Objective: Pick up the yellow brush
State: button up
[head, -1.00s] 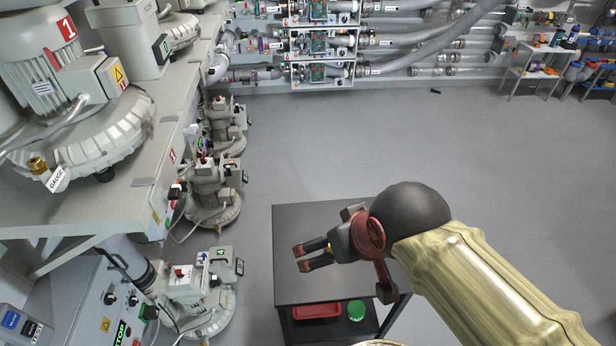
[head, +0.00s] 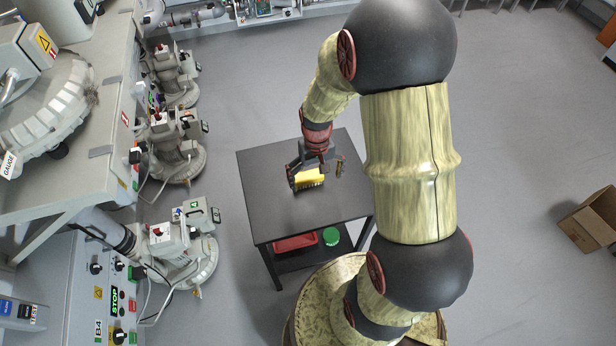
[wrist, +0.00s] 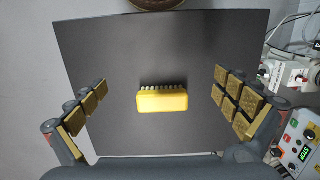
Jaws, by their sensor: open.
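The yellow brush (head: 309,178) lies on the black table (head: 262,210). In the wrist view the brush (wrist: 162,102) is a yellow block with a row of pale bristles along its upper edge. It lies near the middle of the dark tabletop (wrist: 170,45), between my two fingers. My gripper (head: 316,178) is over the table at the brush. In the wrist view my gripper (wrist: 160,105) has its padded fingers wide apart, with clear space on both sides of the brush. The fingers do not appear to touch it.
A red tray (head: 296,242) and a green round object (head: 331,237) are on the table's lower shelf. Grey blower machines (head: 178,245) and a control panel (head: 105,300) stand at the left. A cardboard box (head: 590,220) is on the floor at right. Floor right of the table is clear.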

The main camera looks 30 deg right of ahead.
aim_at(308, 175)
jog(key=w+d+f, duration=0.1)
jog(key=w, duration=0.1)
jog(key=w+f+t, duration=0.1)
jog(key=w, duration=0.2)
jog(key=w+d+t, duration=0.1)
jog(key=w, duration=0.1)
jog(key=shift+w+d+f+h, duration=0.15)
jog(key=shift+d+f+h, duration=0.15)
jog(key=shift+d+f, duration=0.1)
jog(key=shift+w+f, duration=0.3)
jog(key=shift+f, duration=1)
jog(key=f, duration=0.1)
jog(key=f+b, duration=0.1)
jog(key=f, duration=0.3)
jog(key=shift+w+a+b, duration=0.1)
jog(key=shift+a+b, duration=0.2)
jog(key=shift+c, duration=1.1)
jog(key=c, duration=1)
jog(key=shift+r, duration=0.1)
jog(key=shift+c, duration=0.2)
